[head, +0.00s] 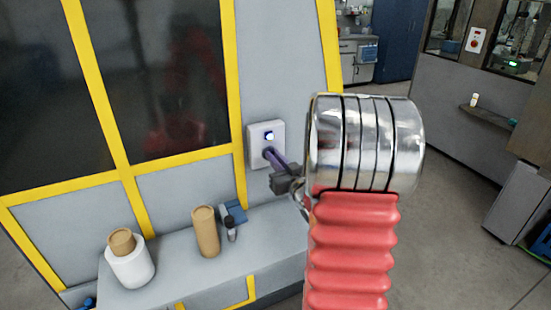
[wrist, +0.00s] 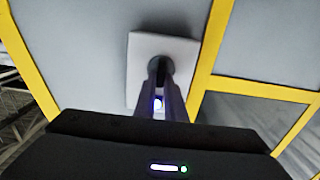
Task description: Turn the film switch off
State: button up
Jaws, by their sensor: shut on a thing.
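The film switch is a white wall plate (head: 252,146) with a lit blue-white lamp (head: 269,135) and a dark round knob below it. In the wrist view the plate (wrist: 143,48) shows near the top centre, with the dark round knob (wrist: 157,66) on it. My gripper (head: 269,154) reaches the plate from the right, its slim fingers at the knob. In the wrist view my gripper (wrist: 161,78) is shut on the knob, and the lamp shows partly between the fingers. The fingers hide much of the knob, so I cannot tell which way it is turned.
Yellow frame bars (head: 236,100) edge the dark windows. Open floor lies to the right.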

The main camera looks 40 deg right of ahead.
grip_shut()
jog(key=shift+n, duration=0.3)
jog(key=shift+w+a+f+n, duration=0.1)
jog(key=shift+a+f+n, duration=0.15)
jog(key=shift+n, duration=2.7)
jog(key=shift+w+a+f+n, duration=0.1)
jog(key=shift+a+f+n, duration=0.1)
jog(key=shift+n, duration=2.7)
jog(key=shift+a+f+n, duration=0.2)
jog(key=shift+a+n, duration=0.05)
jog(key=shift+n, duration=2.7)
